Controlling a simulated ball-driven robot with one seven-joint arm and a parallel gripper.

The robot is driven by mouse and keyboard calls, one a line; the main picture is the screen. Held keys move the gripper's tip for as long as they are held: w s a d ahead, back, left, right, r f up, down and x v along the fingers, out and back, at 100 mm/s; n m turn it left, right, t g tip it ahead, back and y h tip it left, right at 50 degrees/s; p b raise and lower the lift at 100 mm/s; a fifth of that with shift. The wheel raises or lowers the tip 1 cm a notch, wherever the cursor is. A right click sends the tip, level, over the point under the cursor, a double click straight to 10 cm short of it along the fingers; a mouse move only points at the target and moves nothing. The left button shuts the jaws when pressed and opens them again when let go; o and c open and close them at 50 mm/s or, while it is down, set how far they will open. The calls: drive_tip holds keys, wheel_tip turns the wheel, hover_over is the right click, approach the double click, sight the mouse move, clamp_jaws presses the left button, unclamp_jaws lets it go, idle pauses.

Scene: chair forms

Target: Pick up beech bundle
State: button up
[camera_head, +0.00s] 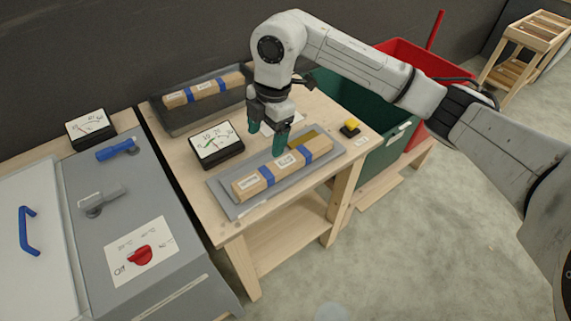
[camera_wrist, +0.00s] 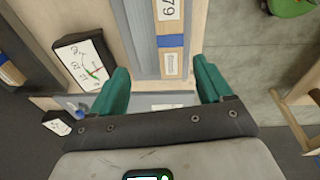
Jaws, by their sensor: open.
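Two tan, wood-coloured bundles with blue bands and white labels show in the head view. I cannot read from the labels which is the beech one. The nearer bundle (camera_head: 278,173) lies on a light grey tray (camera_head: 240,208); it also shows in the wrist view (camera_wrist: 173,53), running away between my fingers. The farther bundle (camera_head: 206,90) lies in a dark grey tray (camera_head: 174,127) at the back. My gripper (camera_head: 267,135) has green fingers pointing down, spread apart and empty, close above the nearer bundle. The wrist view shows both fingertips (camera_wrist: 163,82) on either side of it.
A dial meter (camera_head: 216,144) stands on the wooden bench left of my gripper. A yellow-topped button (camera_head: 350,128) is at the bench's right edge. Green (camera_head: 365,110) and red (camera_head: 434,70) bins stand to the right. A grey machine with a red knob (camera_head: 140,256) is at left.

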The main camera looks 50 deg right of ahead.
drive_tip(key=s+d+f+m+g+h, duration=0.1)
drive_tip(key=s+d, duration=0.1)
drive_tip(key=d, duration=0.2)
hover_over(285, 161)
wheel_tip(285, 161, down, 5)
drive_tip(key=shift+s+r+p, duration=0.1)
drive_tip(key=shift+r+p, duration=0.1)
drive_tip(key=shift+p, duration=0.15)
drive_tip(key=shift+f+p, duration=0.65)
drive_tip(key=shift+f, duration=2.35)
drive_tip(key=shift+r, duration=0.15)
drive_tip(key=c, duration=1.4)
